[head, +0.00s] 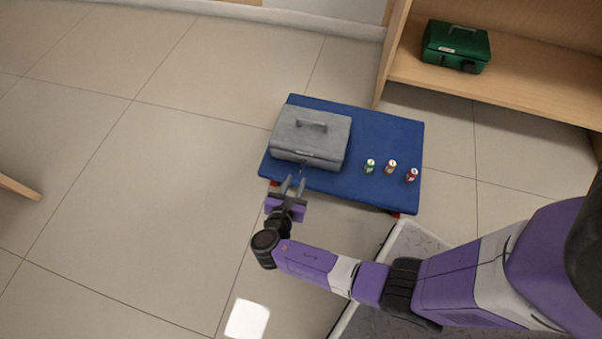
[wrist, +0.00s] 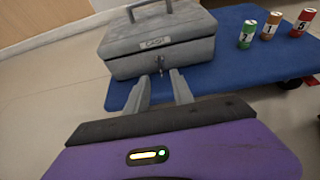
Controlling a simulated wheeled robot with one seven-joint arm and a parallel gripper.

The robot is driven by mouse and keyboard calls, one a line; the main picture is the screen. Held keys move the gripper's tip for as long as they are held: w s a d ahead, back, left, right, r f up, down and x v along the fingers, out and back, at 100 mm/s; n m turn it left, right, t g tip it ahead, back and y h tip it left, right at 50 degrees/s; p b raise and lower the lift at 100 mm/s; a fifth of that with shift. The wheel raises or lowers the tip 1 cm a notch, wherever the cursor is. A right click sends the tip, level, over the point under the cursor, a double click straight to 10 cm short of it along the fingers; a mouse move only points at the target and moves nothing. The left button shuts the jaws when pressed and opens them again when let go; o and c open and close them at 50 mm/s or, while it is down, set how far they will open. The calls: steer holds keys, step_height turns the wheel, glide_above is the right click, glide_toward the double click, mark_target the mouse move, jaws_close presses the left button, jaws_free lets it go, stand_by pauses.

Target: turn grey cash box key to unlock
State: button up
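The grey cash box (head: 308,140) lies closed on the left part of a blue platform (head: 385,135), its handle on top. In the wrist view the grey cash box (wrist: 160,48) shows a CASH label and a small key (wrist: 161,73) at the lock on its front face. My gripper (head: 293,185) is just in front of that face. In the wrist view my gripper (wrist: 160,88) has its two fingers apart, pointing at the box, with the key between and just beyond the tips. I cannot tell whether the fingers touch the key.
Green, orange and red numbered cylinders (head: 369,167), (head: 390,167), (head: 411,175) stand on the platform right of the box. A green cash box (head: 455,47) sits on a wooden shelf (head: 500,85) at the back right.

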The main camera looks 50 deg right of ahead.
mark_target(301, 169)
steer(key=b+x, duration=0.3)
steer(key=x, duration=0.4)
steer(key=shift+d+f, duration=0.1)
steer(key=shift+d, duration=0.15)
steer(key=shift+c, duration=0.4)
jaws_close()
